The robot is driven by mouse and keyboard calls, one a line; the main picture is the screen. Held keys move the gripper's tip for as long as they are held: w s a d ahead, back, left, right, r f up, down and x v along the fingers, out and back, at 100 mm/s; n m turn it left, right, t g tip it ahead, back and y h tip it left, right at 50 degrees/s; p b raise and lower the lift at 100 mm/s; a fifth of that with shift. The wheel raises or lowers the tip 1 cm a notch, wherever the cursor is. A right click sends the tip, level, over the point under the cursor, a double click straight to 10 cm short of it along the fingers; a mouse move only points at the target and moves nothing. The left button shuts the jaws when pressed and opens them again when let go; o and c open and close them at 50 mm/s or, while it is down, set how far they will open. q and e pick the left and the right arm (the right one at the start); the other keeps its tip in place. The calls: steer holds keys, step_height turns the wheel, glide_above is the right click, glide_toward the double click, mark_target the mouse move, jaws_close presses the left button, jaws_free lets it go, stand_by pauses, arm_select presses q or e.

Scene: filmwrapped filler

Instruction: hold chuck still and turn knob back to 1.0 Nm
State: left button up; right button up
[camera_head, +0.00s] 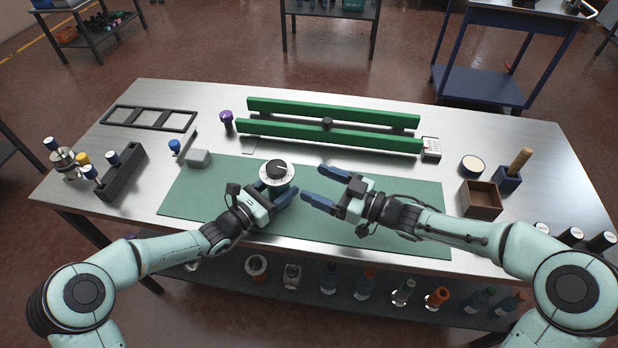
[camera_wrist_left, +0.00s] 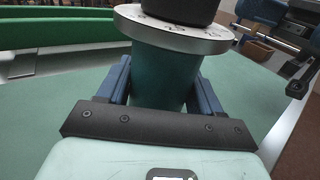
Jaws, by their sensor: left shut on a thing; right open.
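The chuck (camera_wrist_left: 163,75) is a dark green body standing upright on the green mat. On its top are a pale ring with dark marks (camera_head: 291,177) and a black knob (camera_head: 277,168). My left gripper (camera_head: 274,190) is shut on the chuck's body from the near side; its blue fingers show on both sides in the left wrist view (camera_wrist_left: 162,85). My right gripper (camera_head: 318,185) is open and empty, to the right of the chuck, fingers pointing left and apart from the knob.
A green mat (camera_head: 400,235) covers the middle of the steel bench. Behind it lie green rails (camera_head: 340,139), with a small white box (camera_head: 431,148) at their right end.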

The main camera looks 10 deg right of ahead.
stand_by(0.3)
arm_select(q)
steer(key=o, duration=1.3)
steer(key=shift+o, duration=0.2)
